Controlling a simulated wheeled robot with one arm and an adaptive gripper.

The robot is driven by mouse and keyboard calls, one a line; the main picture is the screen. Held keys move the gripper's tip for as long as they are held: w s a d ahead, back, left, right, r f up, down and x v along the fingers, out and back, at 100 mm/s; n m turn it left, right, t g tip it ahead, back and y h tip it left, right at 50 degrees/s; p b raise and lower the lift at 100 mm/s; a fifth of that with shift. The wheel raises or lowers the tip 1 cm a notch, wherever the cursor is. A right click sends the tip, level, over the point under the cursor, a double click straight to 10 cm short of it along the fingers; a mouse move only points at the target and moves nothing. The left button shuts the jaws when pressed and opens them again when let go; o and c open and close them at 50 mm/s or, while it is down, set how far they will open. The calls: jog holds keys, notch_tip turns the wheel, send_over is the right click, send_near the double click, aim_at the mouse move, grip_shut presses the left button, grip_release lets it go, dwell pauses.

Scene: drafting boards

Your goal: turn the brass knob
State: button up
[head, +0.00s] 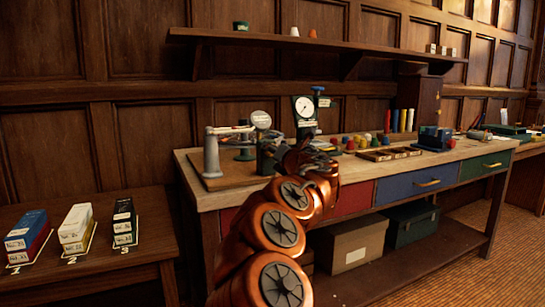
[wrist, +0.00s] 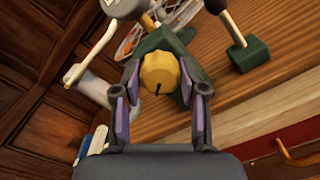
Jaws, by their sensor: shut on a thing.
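The brass knob (wrist: 158,72) is in the upper middle of the wrist view, round and yellow, with a dark pointer line on its face pointing down. It sits on a dark green block (wrist: 172,42). My gripper (wrist: 159,88) is shut on the knob, one finger on each side of it. In the head view my gripper (head: 308,160) is at the workbench, and my own arm and gripper hide the knob there. A green stand with a dial gauge (head: 304,107) rises just behind my gripper.
The workbench (head: 358,170) holds a grey post device (head: 212,155) on the left, and several coloured knobs and a divided tray (head: 390,154) on the right. A shelf (head: 320,44) runs above. A side table (head: 100,255) at left bears three numbered boxes.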

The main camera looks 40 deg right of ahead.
jog(key=shift+f+n+b, duration=0.1)
jog(key=shift+n+b, duration=0.2)
jog(key=shift+n, duration=0.5)
jog(key=o, duration=1.1)
jog(key=shift+o, duration=0.2)
jog(key=v, duration=1.2)
